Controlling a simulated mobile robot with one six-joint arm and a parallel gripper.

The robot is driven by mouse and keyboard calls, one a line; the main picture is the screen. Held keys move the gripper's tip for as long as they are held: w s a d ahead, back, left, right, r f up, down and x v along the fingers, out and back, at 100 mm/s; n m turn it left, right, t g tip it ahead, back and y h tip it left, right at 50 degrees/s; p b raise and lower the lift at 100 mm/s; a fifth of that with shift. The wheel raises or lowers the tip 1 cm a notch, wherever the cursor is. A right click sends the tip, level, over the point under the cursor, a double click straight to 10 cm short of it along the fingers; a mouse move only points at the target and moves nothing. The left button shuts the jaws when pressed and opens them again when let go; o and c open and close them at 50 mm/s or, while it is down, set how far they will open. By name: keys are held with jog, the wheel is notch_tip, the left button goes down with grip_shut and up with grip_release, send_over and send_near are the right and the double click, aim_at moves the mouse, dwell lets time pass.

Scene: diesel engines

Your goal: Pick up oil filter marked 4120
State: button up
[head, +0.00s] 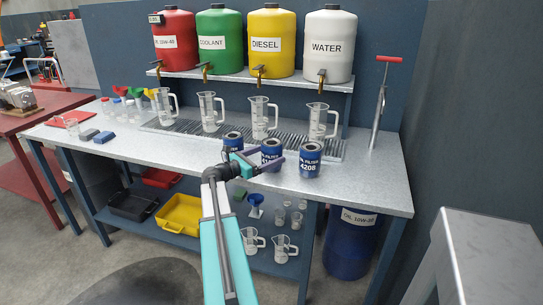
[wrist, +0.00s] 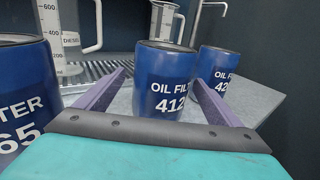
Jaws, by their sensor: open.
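Three blue oil filters with dark tops stand upright in a row on the metal workbench (head: 365,182). The middle filter (head: 271,148) shows in the wrist view (wrist: 165,78) with "OIL FILT" and "412"; its last digit is cut off by the curve. My gripper (head: 266,160) is open, its purple fingers on either side of this filter in the wrist view (wrist: 165,95). I cannot tell how deep it sits between them. The right filter, 4208 (head: 310,163), and the left filter (head: 233,140), ending in 65 in the wrist view (wrist: 28,90), stand close by.
Measuring jugs (head: 318,121) stand behind the filters on a grated drip tray (head: 185,128). Red, green, yellow and white tanks (head: 328,60) sit on the shelf above. A T-handled tool (head: 380,100) stands at the right. The bench's front right is clear.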

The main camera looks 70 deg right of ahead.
jog(key=shift+r+p+x, duration=0.2)
jog(key=shift+p+x, duration=0.35)
jog(key=shift+x, duration=2.1)
jog(key=shift+s+a, duration=0.1)
jog(key=shift+c, duration=0.3)
jog(key=c, duration=1.4)
